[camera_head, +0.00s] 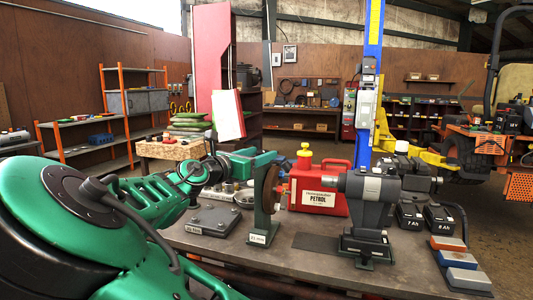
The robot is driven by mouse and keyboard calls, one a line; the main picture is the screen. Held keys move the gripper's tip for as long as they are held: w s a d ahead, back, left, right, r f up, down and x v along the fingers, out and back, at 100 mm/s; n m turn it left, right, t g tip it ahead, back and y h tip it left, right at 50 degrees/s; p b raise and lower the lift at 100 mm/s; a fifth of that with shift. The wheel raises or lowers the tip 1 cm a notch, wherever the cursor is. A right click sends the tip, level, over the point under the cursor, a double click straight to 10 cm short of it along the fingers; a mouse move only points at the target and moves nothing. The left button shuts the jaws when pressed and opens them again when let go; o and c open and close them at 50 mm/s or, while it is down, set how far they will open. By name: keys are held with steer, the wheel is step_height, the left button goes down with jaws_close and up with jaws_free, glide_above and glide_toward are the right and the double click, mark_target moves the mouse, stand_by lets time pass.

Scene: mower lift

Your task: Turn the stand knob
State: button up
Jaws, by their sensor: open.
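A green upright stand (263,205) with a labelled foot stands on the workbench, and a brown disc (271,188) is at its right side. I cannot tell which of these carries the stand knob. My green arm reaches in from the lower left. My gripper (217,168) is at its far end, left of the green stand, open and small in view. Its fingertips are hard to make out, and no contact is visible.
A red petrol can (318,187) with a yellow cap stands behind the disc. Batteries (424,215) and coloured blocks (461,262) are at the workbench's right. A grey plate (200,220) lies left of the stand. The front of the workbench (265,262) is bare.

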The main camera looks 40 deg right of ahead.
steer(key=x, duration=0.5)
steer(key=shift+w+d, duration=0.1)
steer(key=shift+d, duration=0.3)
steer(key=c, duration=1)
steer(key=shift+d, duration=0.1)
steer(key=shift+c, duration=0.2)
